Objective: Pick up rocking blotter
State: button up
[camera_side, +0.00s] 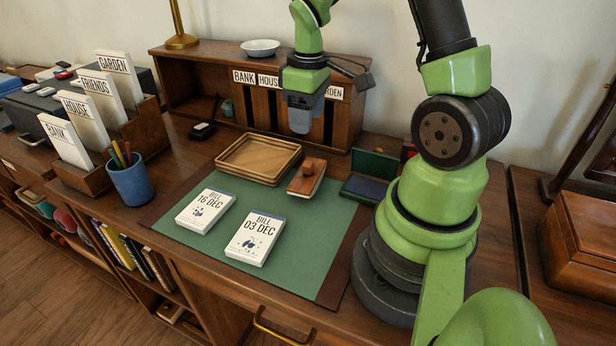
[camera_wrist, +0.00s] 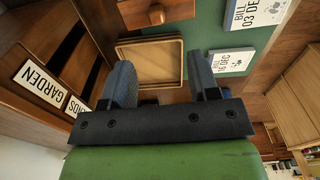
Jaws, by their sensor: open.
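The rocking blotter (camera_side: 307,176), a brown wooden block with a round knob and a pale underside, sits at the back right of the green desk mat, just right of the wooden tray. In the wrist view the blotter (camera_wrist: 155,12) shows at the top edge, partly cut off, beyond my fingertips. My gripper (camera_side: 300,122) hangs above the back of the desk, in front of the pigeonhole rack, higher than the blotter and apart from it. In the wrist view my gripper (camera_wrist: 163,75) has its two fingers spread with nothing between them.
An empty wooden tray (camera_side: 258,176) lies left of the blotter. A green box (camera_side: 373,168) stands open at its right. Two bill cards (camera_side: 205,209) (camera_side: 255,238) lie on the mat (camera_side: 210,263). The labelled rack (camera_side: 340,120) stands behind my gripper. A blue pencil cup (camera_side: 130,184) stands left.

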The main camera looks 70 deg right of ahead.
send_over(308, 162)
jog(key=f, duration=0.5)
jog(key=shift+s+d+f, duration=0.1)
jog(key=shift+s+f, duration=0.1)
jog(key=shift+f, duration=0.1)
jog(key=shift+w+f, duration=0.2)
jog(key=shift+f, duration=2.7)
grip_shut()
jog(key=shift+r, duration=0.1)
notch_tip(308, 162, up, 10)
jog(key=shift+f, duration=0.1)
